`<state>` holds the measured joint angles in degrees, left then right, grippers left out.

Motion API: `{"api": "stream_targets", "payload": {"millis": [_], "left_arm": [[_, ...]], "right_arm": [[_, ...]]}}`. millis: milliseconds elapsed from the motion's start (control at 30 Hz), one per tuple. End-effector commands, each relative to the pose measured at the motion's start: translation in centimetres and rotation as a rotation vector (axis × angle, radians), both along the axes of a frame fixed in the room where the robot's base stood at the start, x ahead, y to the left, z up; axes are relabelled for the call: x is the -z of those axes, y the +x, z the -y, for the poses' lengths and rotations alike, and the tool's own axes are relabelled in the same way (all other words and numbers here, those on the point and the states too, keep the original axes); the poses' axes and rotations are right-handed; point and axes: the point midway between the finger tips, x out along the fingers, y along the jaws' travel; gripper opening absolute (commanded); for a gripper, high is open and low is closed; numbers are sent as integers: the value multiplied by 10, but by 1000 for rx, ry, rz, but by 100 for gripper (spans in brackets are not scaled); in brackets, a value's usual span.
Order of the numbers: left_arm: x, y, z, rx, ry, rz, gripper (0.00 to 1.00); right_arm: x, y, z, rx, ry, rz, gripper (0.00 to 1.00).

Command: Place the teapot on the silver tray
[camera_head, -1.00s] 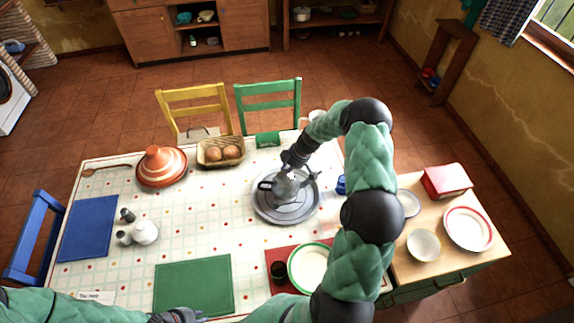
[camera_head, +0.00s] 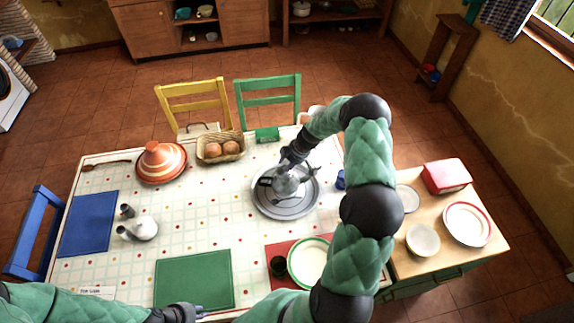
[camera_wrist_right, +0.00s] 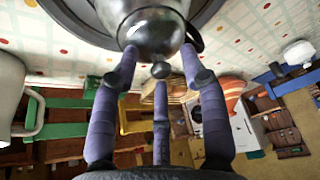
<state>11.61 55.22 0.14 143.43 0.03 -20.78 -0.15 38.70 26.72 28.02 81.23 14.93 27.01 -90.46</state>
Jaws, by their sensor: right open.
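The silver tray (camera_head: 272,210) lies on the table, right of its middle. The shiny metal teapot (camera_head: 285,186) stands upright over the tray, apparently resting on it, with its dark handle to the left. In the right wrist view the teapot (camera_wrist_right: 152,32) is at the top, with its lid knob towards my fingers. My right gripper (camera_head: 287,165) is open just above the teapot. In the right wrist view the fingers of my right gripper (camera_wrist_right: 158,75) are spread around the lid knob. My left gripper (camera_head: 192,311) is low at the table's front edge; its jaws are too small to read.
An orange striped tagine (camera_head: 160,165) and a bread basket (camera_head: 221,148) stand at the back left.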

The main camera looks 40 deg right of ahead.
Motion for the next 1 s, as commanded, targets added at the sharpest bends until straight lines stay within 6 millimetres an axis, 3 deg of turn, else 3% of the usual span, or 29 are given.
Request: {"api": "stream_targets", "payload": {"millis": [600,800,1000], "left_arm": [[1,0,0,0,0,0,18],[1,0,0,0,0,0,18],[1,0,0,0,0,0,18]], "right_arm": [[-96,-31,25,1,-2,2,44],[-110,-36,28,1,0,0,44],[-110,-37,25,3,3,-4,44]]}}
